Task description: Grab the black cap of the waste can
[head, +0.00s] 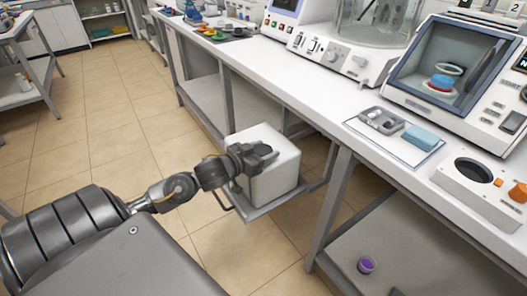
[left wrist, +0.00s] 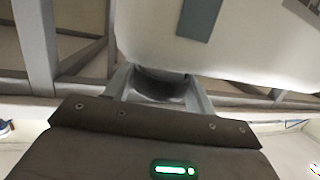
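The waste can (head: 275,178) is a white boxy container on a grey bracket beside the bench leg. My left gripper (head: 255,154) is at its top in the head view, with dark fingers over the upper face. In the left wrist view, the pale can (left wrist: 215,60) with a grey strip fills the top. There the two fingers of my left gripper (left wrist: 162,95) stand apart, with a dark rounded piece, seemingly the black cap (left wrist: 160,86), between them. I cannot tell whether they press on it. The cap is hidden in the head view. My right gripper is not in view.
The white bench (head: 300,80) runs along the right, its edge and legs close to the can. On it stand a tray (head: 398,150), a blue-grey test machine (head: 440,65) and a white unit with a round opening. A purple-topped item (head: 366,265) sits on the lower shelf. Floor at left is clear.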

